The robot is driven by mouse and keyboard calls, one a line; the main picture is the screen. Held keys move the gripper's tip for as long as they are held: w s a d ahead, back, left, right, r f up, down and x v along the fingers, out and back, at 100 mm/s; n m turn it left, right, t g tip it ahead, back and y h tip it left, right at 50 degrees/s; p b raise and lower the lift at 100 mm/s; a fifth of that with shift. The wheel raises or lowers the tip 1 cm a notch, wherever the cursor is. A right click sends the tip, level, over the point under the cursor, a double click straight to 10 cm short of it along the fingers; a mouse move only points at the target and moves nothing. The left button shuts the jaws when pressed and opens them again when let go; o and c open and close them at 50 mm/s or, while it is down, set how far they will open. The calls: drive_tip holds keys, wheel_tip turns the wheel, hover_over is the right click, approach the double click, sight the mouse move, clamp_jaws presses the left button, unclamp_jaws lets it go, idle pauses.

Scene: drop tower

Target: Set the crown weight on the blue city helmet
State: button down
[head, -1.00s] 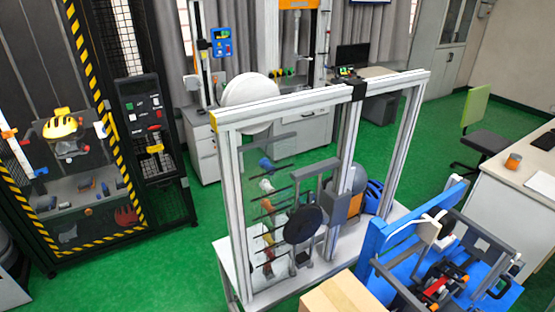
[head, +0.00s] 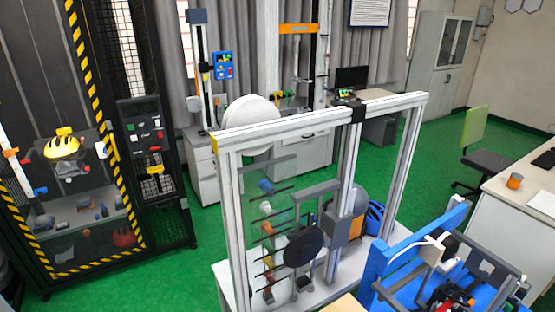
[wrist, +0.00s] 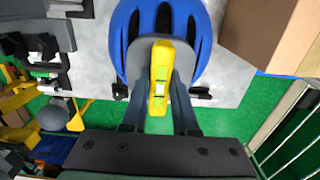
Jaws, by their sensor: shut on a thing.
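The blue city helmet (wrist: 203,30) fills the top middle of the wrist view, a glossy blue shell with dark vents on a light grey surface. In the head view the blue helmet (head: 374,218) shows partly behind the upright of the metal frame. My gripper (wrist: 160,90) is shut on a yellow block with small clear windows and a rounded grey plate, which I take as the crown weight (wrist: 160,62). The weight overlaps the near part of the helmet in the wrist view. I cannot tell whether they touch. My gripper does not show in the head view.
A metal frame (head: 320,117) with a black disc (head: 303,247) stands in the middle of the head view. A blue rig (head: 420,240) stands at the right. In the wrist view a cardboard box (wrist: 258,30) lies right of the helmet, and dark fixtures stand left.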

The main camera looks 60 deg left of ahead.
drive_tip(key=shift+f, duration=0.1)
drive_tip(key=c, duration=0.7)
unclamp_jaws()
drive_tip(key=shift+o, duration=0.5)
drive_tip(key=shift+f, duration=0.1)
drive_tip(key=shift+r+b, duration=0.55)
drive_tip(key=shift+r, duration=3.3)
